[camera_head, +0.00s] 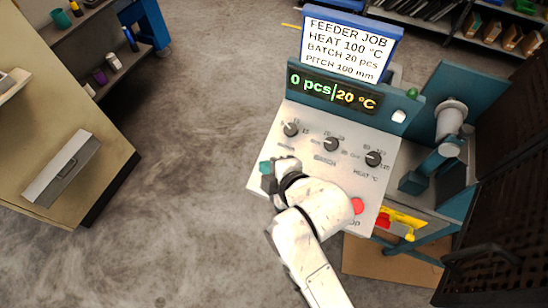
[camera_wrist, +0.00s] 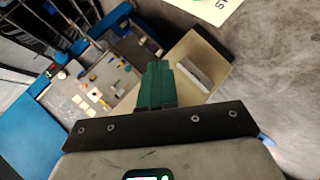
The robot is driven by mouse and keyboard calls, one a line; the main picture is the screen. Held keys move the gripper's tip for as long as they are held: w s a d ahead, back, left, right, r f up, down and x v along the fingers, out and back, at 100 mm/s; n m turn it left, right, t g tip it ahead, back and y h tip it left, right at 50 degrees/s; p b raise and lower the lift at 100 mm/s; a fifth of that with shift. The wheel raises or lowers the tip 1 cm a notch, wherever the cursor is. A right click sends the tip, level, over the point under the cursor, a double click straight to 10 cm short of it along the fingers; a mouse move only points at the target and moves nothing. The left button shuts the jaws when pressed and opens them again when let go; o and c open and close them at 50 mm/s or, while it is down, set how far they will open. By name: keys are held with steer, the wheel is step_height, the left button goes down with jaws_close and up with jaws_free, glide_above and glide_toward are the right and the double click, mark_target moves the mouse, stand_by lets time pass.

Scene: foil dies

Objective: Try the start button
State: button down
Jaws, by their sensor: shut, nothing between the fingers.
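The control panel (camera_head: 300,118) is pale, with three dark knobs: a left one (camera_head: 290,129), a middle one (camera_head: 331,144) and a right one (camera_head: 372,158). A red button (camera_head: 357,205) is at its lower right, with its label partly covered by my arm. My gripper (camera_head: 266,170) is over the panel's left edge. Its teal fingers (camera_wrist: 157,84) are shut and empty in the wrist view, pointing away from the panel. A pale corner lettered "ST" (camera_wrist: 215,8) shows in the wrist view.
The display (camera_head: 333,93) reads 0 pcs and 20 °C. The job sign (camera_head: 345,45) above it reads heat 100 °C, batch 20 pcs, pitch 100 mm. A beige cabinet (camera_head: 95,115) stands at left. Open floor (camera_head: 190,130) lies between it and the panel.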

steer(key=shift+w+f, duration=0.1)
steer(key=shift+w, duration=0.1)
steer(key=f+b, duration=0.2)
steer(key=w+f+b, duration=0.1)
steer(key=f+b, duration=0.3)
steer(key=shift+w+d, duration=0.25)
steer(key=shift+d, duration=0.05)
steer(key=shift+w+d+f+b, duration=0.1)
steer(key=shift+w+f+b, duration=0.15)
steer(key=shift+f+b, duration=0.25)
steer(key=shift+w+d+f+b, duration=0.1)
steer(key=shift+w+f+b, duration=0.15)
steer(key=shift+f, duration=0.3)
steer(key=shift+f, duration=0.15)
stand_by(1.1)
steer(key=shift+f, duration=0.25)
steer(key=shift+w+d+f+b, duration=0.1)
steer(key=shift+w+f+b, duration=0.1)
steer(key=shift+f+b, duration=0.3)
stand_by(0.8)
stand_by(0.4)
steer(key=shift+s+r+p, duration=0.25)
steer(key=shift+r+p, duration=0.65)
steer(key=shift+p, duration=0.15)
